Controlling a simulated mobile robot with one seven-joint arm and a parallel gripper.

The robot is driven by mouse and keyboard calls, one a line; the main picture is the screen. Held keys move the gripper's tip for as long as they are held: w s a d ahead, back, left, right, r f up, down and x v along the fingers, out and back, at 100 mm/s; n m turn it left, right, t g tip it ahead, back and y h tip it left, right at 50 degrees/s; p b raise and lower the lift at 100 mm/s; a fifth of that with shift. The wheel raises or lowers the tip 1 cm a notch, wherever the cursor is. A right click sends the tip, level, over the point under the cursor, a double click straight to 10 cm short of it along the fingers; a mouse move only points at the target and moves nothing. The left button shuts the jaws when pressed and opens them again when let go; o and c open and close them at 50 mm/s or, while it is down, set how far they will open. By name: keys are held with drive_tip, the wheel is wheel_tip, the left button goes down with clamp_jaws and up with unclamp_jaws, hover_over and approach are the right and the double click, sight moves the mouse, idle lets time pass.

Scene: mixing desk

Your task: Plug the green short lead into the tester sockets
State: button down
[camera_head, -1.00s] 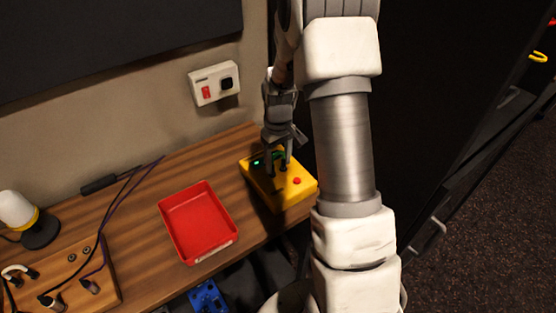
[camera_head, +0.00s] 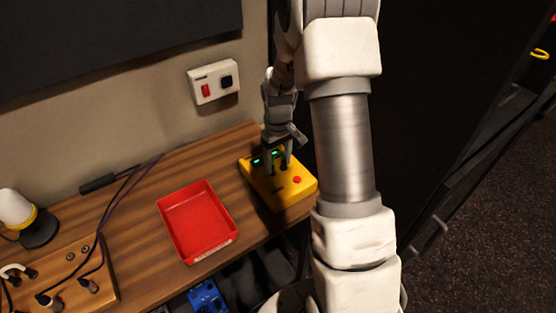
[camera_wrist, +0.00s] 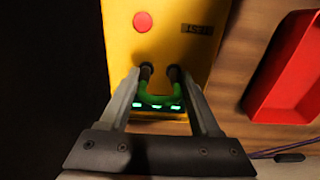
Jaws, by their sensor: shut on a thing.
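The yellow tester (camera_head: 290,195) stands at the right end of the wooden desk. It has a red button (camera_head: 297,180) and lit green lamps. It also fills the upper middle of the wrist view (camera_wrist: 180,45). My gripper (camera_wrist: 161,75) is over the tester, its fingers shut on the green short lead (camera_wrist: 160,99). The lead's two black plugs (camera_wrist: 146,70) lie between the fingertips, at the tester's face. The sockets are hidden under the plugs; how deep they sit cannot be told. My gripper also shows in the head view (camera_head: 278,170).
A red tray (camera_head: 197,222) lies left of the tester on the desk. A wooden board (camera_head: 75,270) with sockets and dark leads is at the far left, near a lamp (camera_head: 25,215). A wall box (camera_head: 213,83) is behind.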

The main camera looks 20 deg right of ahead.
drive_tip(key=shift+f, duration=0.2)
unclamp_jaws()
wheel_tip(320, 180, up, 17)
drive_tip(key=shift+r, duration=0.2)
idle(0.4)
idle(0.4)
drive_tip(key=s+a+r+m+t, duration=0.1)
drive_tip(key=s+a+r, duration=0.25)
drive_tip(key=s, duration=0.25)
drive_tip(key=s+a+r+t, duration=0.2)
drive_tip(key=s+a+r, duration=0.1)
drive_tip(key=s+r, duration=0.2)
drive_tip(key=s+a+t, duration=0.1)
drive_tip(key=s, duration=0.2)
drive_tip(key=s+a, duration=0.1)
drive_tip(key=s, duration=0.3)
drive_tip(key=s+a+m+t, duration=0.1)
drive_tip(key=s, duration=0.3)
drive_tip(key=shift+s+r+t, duration=0.2)
drive_tip(key=shift+r+t, duration=0.1)
